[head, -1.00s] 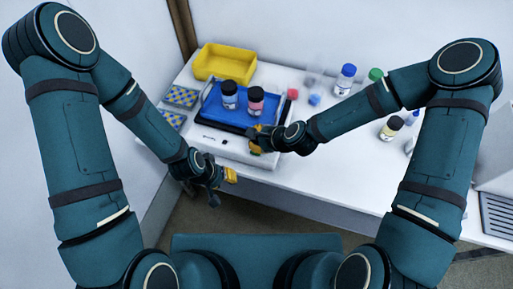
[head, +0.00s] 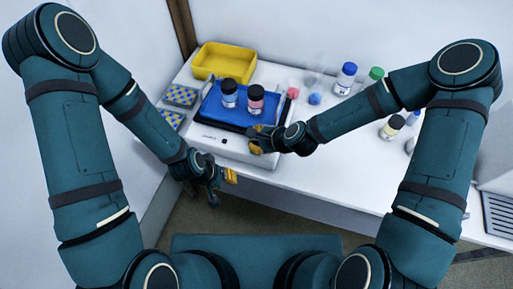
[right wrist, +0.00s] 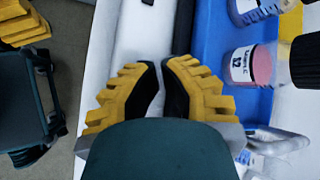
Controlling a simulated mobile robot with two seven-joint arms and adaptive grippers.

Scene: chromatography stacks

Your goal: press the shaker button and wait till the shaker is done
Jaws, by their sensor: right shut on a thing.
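The shaker (head: 190,135) is a white unit on the bench with a blue tray (head: 212,112) on top. Its front panel carries small dark lettering and a small dark button (head: 224,140); a dark spot also shows at the top of the right wrist view (right wrist: 148,2). A blue-labelled bottle (head: 229,94) and a pink one (head: 255,101) stand upright on the tray. My right gripper (head: 256,139) is at the panel's right part, right of the button, apart from it. Its fingers are close together; what they grip cannot be made out. My left gripper (head: 222,184) hangs before the bench's front edge.
A yellow bin (head: 224,63) stands behind the shaker, and patterned racks (head: 180,96) lie left of it. Blue-capped (head: 345,78), green-capped (head: 375,75) and black-capped (head: 391,127) bottles stand on the right. The bench front (head: 300,180) is clear.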

